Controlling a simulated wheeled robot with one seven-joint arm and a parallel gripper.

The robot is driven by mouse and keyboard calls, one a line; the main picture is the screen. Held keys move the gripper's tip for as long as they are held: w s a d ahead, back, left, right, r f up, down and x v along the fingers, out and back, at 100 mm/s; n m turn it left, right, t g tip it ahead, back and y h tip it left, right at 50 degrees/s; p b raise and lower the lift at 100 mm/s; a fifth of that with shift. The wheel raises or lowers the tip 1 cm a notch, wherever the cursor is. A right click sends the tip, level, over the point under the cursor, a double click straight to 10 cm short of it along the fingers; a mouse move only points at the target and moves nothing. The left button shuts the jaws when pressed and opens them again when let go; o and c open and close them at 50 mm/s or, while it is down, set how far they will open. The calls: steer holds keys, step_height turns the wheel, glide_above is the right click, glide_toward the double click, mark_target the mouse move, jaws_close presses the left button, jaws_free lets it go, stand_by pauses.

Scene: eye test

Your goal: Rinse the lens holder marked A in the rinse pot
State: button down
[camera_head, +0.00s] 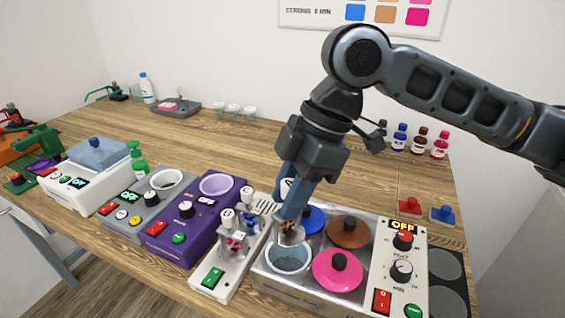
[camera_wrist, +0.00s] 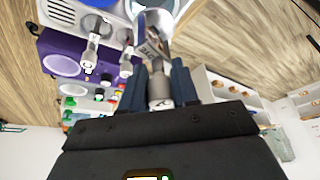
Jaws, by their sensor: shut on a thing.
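My gripper (camera_head: 289,222) points down and is shut on a lens holder. Its white cap (camera_wrist: 160,101) sits between the fingers and bears a dark mark that looks like an A, though it is small. The holder's grey lower end (camera_head: 291,236) hangs at the back rim of an open light-blue pot (camera_head: 289,268). I cannot tell whether it is above the rim or slightly inside. Two other white-capped holders stand in a white rack (camera_head: 212,291) left of the pot; their caps also show in the wrist view (camera_wrist: 89,56).
The pot's metal unit (camera_head: 292,289) also carries a blue lid (camera_head: 314,222), a brown lid (camera_head: 347,236) and a pink lid (camera_head: 330,284). Its control panel (camera_head: 397,290) reads OFF. A purple machine (camera_head: 207,222) stands left of the rack. The table behind the machines is mostly clear.

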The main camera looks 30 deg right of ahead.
mark_target(294, 233)
steer(key=shift+f+b, duration=3.8)
steer(key=shift+f, duration=1.45)
steer(key=shift+f+b, duration=0.35)
steer(key=shift+f, duration=0.1)
steer(key=shift+r+p, duration=3.1)
steer(key=shift+r, duration=0.65)
